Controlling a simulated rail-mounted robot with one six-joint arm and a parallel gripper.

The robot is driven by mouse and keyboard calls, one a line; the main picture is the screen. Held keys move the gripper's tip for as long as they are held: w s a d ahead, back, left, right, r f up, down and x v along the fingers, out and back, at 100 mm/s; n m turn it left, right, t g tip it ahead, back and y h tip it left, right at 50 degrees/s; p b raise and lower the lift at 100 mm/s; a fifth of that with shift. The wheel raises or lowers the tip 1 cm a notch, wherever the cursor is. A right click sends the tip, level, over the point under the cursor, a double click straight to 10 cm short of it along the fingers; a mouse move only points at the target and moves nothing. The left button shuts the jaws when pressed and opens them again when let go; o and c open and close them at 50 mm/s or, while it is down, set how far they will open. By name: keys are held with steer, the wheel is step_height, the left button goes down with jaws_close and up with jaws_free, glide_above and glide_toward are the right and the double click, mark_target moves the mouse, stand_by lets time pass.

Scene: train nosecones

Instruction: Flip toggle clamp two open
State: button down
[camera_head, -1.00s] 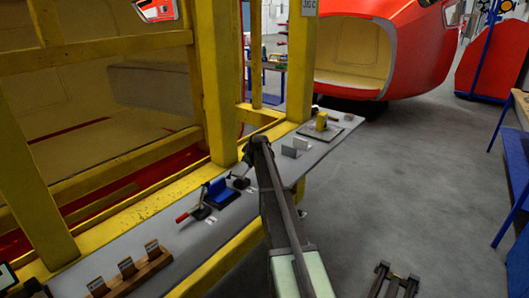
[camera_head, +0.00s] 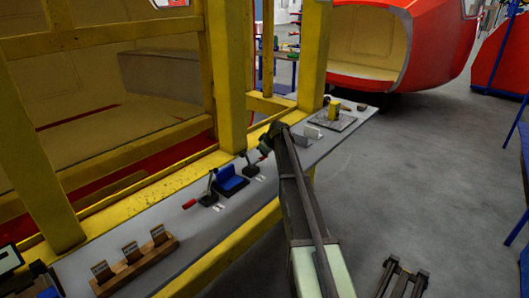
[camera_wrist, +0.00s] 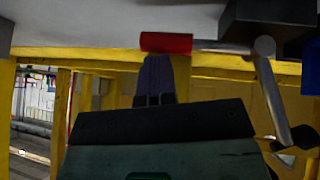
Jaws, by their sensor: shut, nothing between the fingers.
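Two toggle clamps stand on the grey shelf, one on each side of a blue block (camera_head: 230,180). The left clamp (camera_head: 208,197) has a red-tipped handle sticking out to the left. The right clamp (camera_head: 251,168) is close to my gripper, and a bit of red shows beside it. I cannot tell which is number two. In the wrist view a red handle grip (camera_wrist: 166,42) lies level on a metal rod running right to a pivot. My gripper (camera_wrist: 155,82) is shut and empty, its fingertips right at or just under the red grip. Contact is unclear.
The grey shelf (camera_head: 95,260) carries a wooden card holder (camera_head: 138,262) at the near left and a plate with a yellow part (camera_head: 334,110) at the far end. Yellow frame posts (camera_head: 232,65) rise behind it.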

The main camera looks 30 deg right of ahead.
steer(key=shift+d, duration=0.1)
stand_by(0.3)
steer(key=r+p, duration=0.5)
steer(key=shift+w, duration=0.35)
steer(key=d+p+v, duration=0.1)
steer(key=p+v, duration=0.6)
steer(key=v, duration=0.2)
steer(key=shift+d+p, duration=0.15)
steer(key=shift+p, duration=0.15)
steer(key=shift+w, duration=0.15)
